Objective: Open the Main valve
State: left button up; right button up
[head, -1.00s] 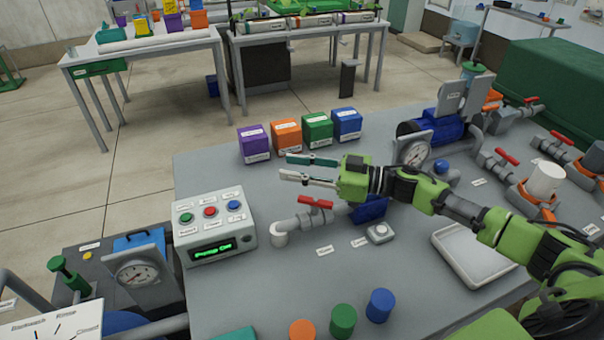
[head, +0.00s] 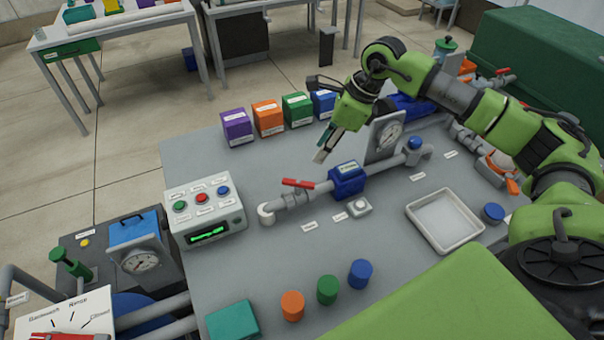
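A valve with a red lever handle (head: 298,183) sits on a grey pipe at the middle of the grey bench, left of a blue pipe fitting (head: 347,180). The lever lies roughly along the pipe. The label (head: 310,226) in front of it is too small to read, so I cannot tell if it is the Main valve. My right gripper (head: 324,148) is above the bench, behind and above the red lever, pointing down and apart from it. Its fingers look open, seen nearly edge-on, and hold nothing. My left gripper is not in view.
A control box (head: 205,237) with coloured buttons stands left of the valve. Coloured boxes (head: 268,118) line the back edge, and a gauge (head: 386,137) stands to the right. A white tray (head: 413,208) and coloured caps are nearer. More red-handled valves (head: 503,72) are far right.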

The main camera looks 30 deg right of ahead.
aim_at(299, 182)
jog(key=p+x, duration=0.3)
jog(key=x, duration=0.9)
jog(key=shift+a+p, duration=0.1)
jog(key=shift+p, duration=0.2)
jog(key=shift+w+a+f, duration=0.15)
jog(key=shift+w+f, duration=0.05)
jog(key=shift+f, duration=0.5)
grip_shut()
